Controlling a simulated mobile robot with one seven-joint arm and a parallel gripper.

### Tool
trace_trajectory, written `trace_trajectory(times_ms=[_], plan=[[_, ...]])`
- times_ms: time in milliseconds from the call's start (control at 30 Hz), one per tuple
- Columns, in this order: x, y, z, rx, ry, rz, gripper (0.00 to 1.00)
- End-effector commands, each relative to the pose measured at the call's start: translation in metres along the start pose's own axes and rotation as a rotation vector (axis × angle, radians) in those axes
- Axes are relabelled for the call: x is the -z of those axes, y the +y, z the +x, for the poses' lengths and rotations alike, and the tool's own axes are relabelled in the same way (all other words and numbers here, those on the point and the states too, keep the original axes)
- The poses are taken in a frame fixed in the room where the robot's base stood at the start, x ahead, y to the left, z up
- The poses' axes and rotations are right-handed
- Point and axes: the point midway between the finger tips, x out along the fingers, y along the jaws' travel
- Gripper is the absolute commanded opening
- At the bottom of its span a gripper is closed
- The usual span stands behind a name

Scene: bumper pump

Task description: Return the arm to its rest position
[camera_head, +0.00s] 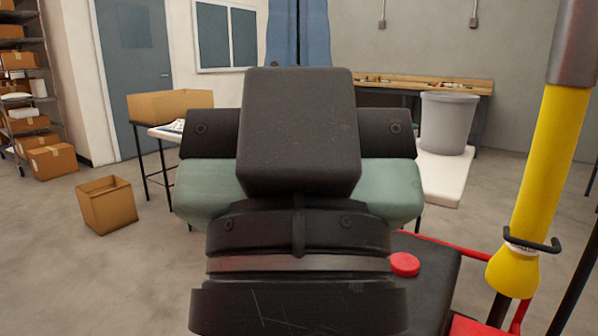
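A large black assembly with bands and a blocky top fills the middle of the head view. It appears to be the end of my arm with my gripper (300,150) seen from behind. Green rounded parts (400,190) show at both its sides; I cannot tell whether they belong to it. No fingertips show, so I cannot see whether the gripper is open or holds anything.
A yellow post (548,165) with a black handle stands close at right. A red button (404,264) sits beside a dark padded surface (430,280). Behind are a grey bin (447,122), workbench (410,82), cardboard box (107,204) and shelving (22,95). Left floor is mostly clear.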

Motion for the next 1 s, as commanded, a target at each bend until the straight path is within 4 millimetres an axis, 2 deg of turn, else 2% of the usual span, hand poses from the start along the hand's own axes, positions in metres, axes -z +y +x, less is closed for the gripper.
trace_trajectory(times_ms=[33,1000], plan=[[0.022,0.0,0.025,-0.001,-0.004,-0.002,0.0],[0.216,0.0,0.236,-0.001,-0.009,-0.004,0.0]])
